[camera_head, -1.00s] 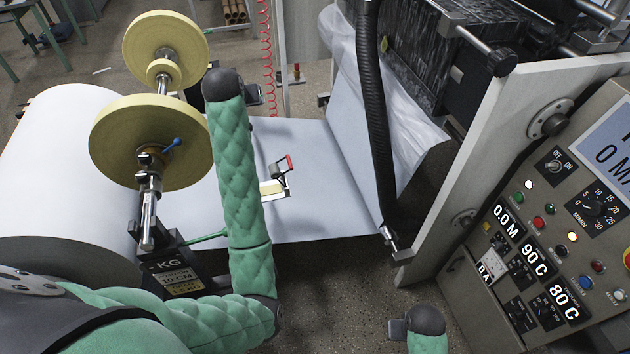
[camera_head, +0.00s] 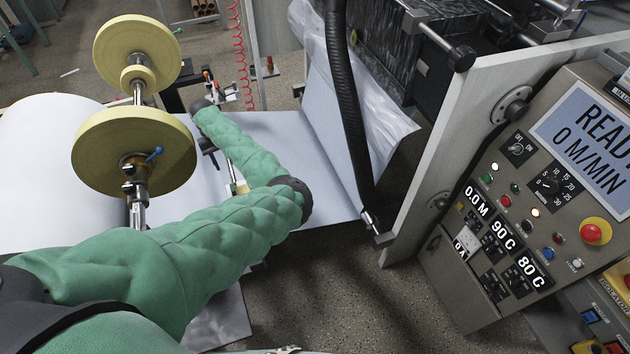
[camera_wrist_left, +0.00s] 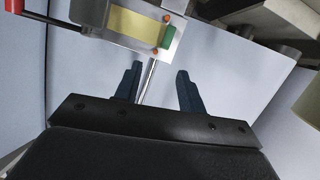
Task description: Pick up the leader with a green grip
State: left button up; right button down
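In the left wrist view a small green block (camera_wrist_left: 170,37), which may be the green grip, sits at the end of a metal plate with a yellow pad (camera_wrist_left: 138,22). A red handle (camera_wrist_left: 14,6) is at that view's top left. A thin metal rod runs from the plate down between my left fingers. My left gripper (camera_wrist_left: 160,88) is open, its dark fingers apart on either side of the rod. In the head view a pale block (camera_head: 238,187) on the paper is partly hidden by my left arm. My right gripper is not in view.
The white paper web (camera_head: 325,195) lies under my left arm. A roll stand with yellow discs (camera_head: 134,148) is on the left. A black hose (camera_head: 355,110) and the machine's control panel (camera_head: 535,190) stand on the right. Grey floor is open in front.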

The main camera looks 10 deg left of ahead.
aim_at(232, 186)
pick_arm(q)
jog(key=shift+m+g, duration=0.8)
jog(key=x, duration=0.3)
jog(key=p+x, duration=0.1)
jog(key=x, duration=0.1)
jog(key=shift+s+d+r, duration=0.3)
jog(key=shift+s+d, duration=0.05)
jog(key=shift+s, duration=0.05)
jog(key=p+x, duration=0.3)
jog(key=x, duration=0.1)
jog(key=shift+f, duration=0.65)
grip_shut()
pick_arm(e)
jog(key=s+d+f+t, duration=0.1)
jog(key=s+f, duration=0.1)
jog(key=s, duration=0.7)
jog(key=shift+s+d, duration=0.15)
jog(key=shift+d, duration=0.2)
